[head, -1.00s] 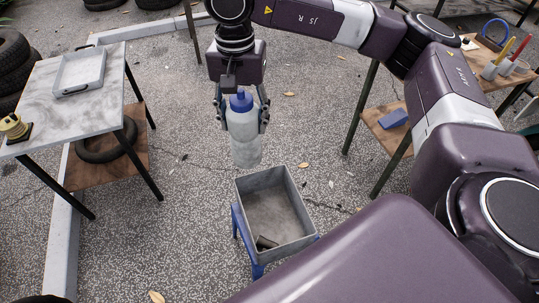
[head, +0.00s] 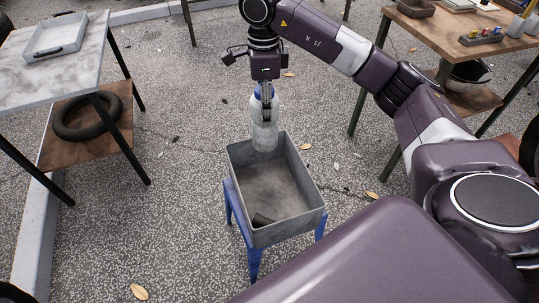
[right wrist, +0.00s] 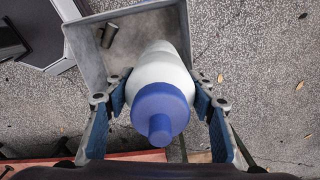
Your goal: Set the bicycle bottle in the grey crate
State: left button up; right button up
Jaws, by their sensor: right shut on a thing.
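The bicycle bottle (head: 265,125) is pale and translucent with a blue cap; it hangs upright at the far edge of the grey crate. My right gripper (head: 265,98) is shut around its upper part. In the right wrist view the bottle (right wrist: 158,75) is between the two blue-padded fingers of my gripper (right wrist: 160,100). The grey crate (head: 297,226) is open-topped and stands on a blue stand. The bottle's base overlaps the crate's far rim in the head view; whether it is above or inside the rim I cannot tell. My left gripper is not in view.
A dark cylindrical object (head: 262,220) lies in the crate's near corner; the rest of its floor is clear. A marble-topped table (head: 60,75) with a grey tray (head: 57,37) stands left. A wooden workbench (head: 440,35) stands at the back right.

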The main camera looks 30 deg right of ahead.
aim_at(265, 144)
notch_tip(265, 144, down, 14)
jog(key=shift+r+b, duration=0.1)
jog(key=shift+b, duration=1)
pick_arm(q)
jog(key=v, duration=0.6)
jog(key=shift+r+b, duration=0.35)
jog(key=shift+b, duration=0.05)
pick_arm(e)
jog(key=shift+f, duration=2.6)
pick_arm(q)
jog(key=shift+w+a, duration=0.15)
pick_arm(e)
jog(key=shift+f, duration=0.1)
jog(key=o, duration=1.6)
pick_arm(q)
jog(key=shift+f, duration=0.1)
